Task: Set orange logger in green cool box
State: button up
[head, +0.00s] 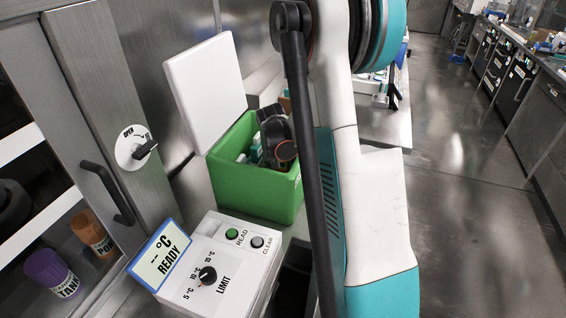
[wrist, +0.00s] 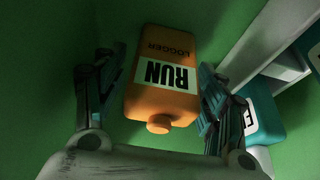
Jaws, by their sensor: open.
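The green cool box (head: 258,190) stands on the bench with its white lid (head: 206,84) raised. My gripper reaches down into the box in the head view, and its fingertips are hidden there. In the wrist view, my gripper (wrist: 150,95) is open, with one finger on each side of the orange logger (wrist: 165,60). The logger is inside the green box and carries a white RUN label. A small gap shows on the left of the logger; the right finger is close to it, and I cannot tell whether it touches. The logger is hidden in the head view.
Teal items (wrist: 262,120) and a pale divider (wrist: 255,45) are beside the logger in the box. A control unit (head: 215,270) with a READY display (head: 160,255) stands in front of the box. A steel cabinet door (head: 85,100) is at left. The floor at right is clear.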

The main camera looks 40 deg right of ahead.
jog(key=p+v, duration=0.4)
jog(key=v, duration=0.8)
jog(key=shift+r, duration=0.2)
dwell(0.6)
